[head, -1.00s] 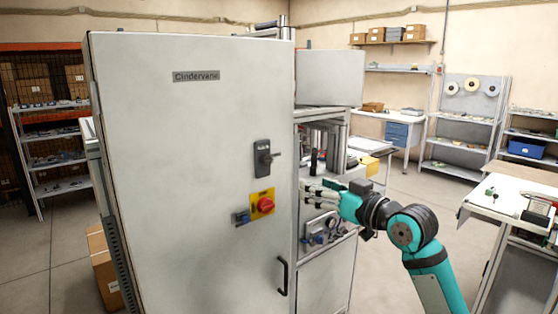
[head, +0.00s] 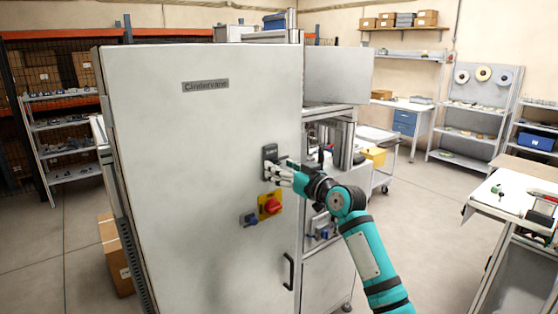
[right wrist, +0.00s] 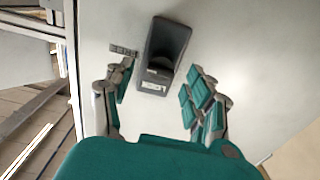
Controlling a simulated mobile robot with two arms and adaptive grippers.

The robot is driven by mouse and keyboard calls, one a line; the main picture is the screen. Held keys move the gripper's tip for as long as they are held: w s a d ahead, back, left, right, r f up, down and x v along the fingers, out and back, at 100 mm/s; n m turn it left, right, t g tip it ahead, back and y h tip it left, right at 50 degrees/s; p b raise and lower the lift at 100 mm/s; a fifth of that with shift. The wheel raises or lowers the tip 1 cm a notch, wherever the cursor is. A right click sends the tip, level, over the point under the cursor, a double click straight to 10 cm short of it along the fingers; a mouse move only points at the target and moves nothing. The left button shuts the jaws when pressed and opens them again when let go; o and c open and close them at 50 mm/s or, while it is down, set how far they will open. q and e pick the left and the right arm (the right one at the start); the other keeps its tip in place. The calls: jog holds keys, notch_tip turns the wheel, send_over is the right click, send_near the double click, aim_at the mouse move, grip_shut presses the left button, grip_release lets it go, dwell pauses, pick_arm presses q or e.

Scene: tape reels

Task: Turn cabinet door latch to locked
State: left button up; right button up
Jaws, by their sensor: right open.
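The white cabinet door (head: 200,150) is shut and carries a "Cindervane" plate. The dark latch (head: 270,153) sits near the door's right edge, and its lower part is hidden behind my right gripper (head: 272,172). In the right wrist view the latch (right wrist: 165,52) lies ahead between the open fingers of my right gripper (right wrist: 158,98), with a small pale label at one end. The fingers stand on both sides of it with gaps, and no contact shows. I cannot tell the latch handle's angle. My left gripper is not in view.
Just below the latch are a red rotary switch (head: 271,205) on a yellow plate and a small blue-grey padlock-like part (head: 249,218). A black door handle (head: 289,271) is lower right. A white table (head: 520,190) stands at right, with open floor between.

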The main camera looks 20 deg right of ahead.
jog(key=shift+x, duration=0.75)
grip_shut()
